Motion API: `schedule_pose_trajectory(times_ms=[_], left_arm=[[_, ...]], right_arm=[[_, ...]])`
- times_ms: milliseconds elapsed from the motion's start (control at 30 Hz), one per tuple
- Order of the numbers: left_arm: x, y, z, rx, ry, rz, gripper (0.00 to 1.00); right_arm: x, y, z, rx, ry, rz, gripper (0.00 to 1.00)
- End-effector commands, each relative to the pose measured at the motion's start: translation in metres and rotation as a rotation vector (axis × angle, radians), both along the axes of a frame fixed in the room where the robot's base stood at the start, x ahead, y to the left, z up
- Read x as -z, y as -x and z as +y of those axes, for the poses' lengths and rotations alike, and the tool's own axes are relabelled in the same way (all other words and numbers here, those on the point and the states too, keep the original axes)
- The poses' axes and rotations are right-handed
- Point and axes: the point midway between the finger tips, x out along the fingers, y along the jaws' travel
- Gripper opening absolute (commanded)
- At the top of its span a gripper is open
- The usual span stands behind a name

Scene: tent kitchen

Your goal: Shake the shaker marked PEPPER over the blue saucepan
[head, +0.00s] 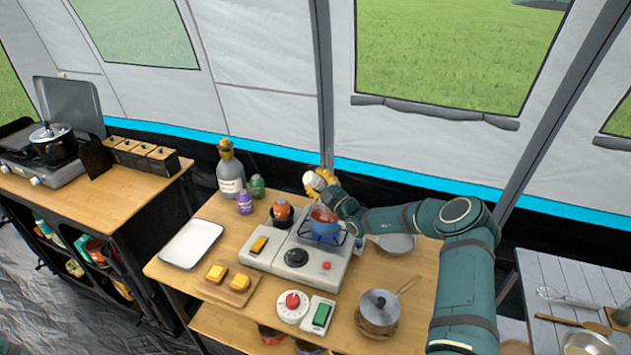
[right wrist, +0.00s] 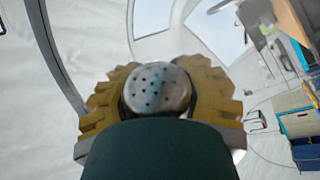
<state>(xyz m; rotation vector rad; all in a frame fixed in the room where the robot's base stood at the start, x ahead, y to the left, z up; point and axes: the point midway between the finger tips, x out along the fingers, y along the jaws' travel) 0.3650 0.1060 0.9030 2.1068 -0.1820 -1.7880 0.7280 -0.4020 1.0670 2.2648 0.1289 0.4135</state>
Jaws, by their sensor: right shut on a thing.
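My right gripper (head: 321,178) is above and just behind the blue saucepan (head: 325,230), which stands on the stove's burner with something red inside. The gripper is shut on a shaker. In the right wrist view the shaker's metal cap with holes (right wrist: 158,88) shows between the yellow finger pads of my right gripper (right wrist: 160,95). In the head view the shaker is a small pale shape (head: 312,181). No marking on it can be read, and its exact tilt is hard to tell. My left gripper is not in view.
The stove (head: 285,262) fills the middle of the wooden table. Bottles (head: 231,180) and a white tray (head: 190,243) are at left.

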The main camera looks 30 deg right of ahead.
Motion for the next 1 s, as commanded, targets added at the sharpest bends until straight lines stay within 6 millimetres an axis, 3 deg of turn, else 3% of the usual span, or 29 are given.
schedule_pose_trajectory(times_ms=[33,133,433,567,767,1000], left_arm=[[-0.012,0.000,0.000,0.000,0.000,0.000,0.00],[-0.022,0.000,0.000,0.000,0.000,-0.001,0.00],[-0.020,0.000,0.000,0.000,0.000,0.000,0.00],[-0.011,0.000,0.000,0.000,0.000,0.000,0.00],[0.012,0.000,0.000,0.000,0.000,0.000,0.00],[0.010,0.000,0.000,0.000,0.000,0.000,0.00]], right_arm=[[-0.016,0.000,0.000,0.000,0.001,-0.002,0.00],[-0.029,0.000,0.000,0.000,0.001,-0.003,0.00],[-0.027,0.000,0.000,0.000,0.001,-0.002,0.00],[-0.015,0.000,0.000,0.001,0.000,-0.001,0.00],[0.018,0.000,0.000,0.001,0.001,-0.001,0.00],[0.017,0.000,0.000,0.001,0.001,-0.003,0.00]])
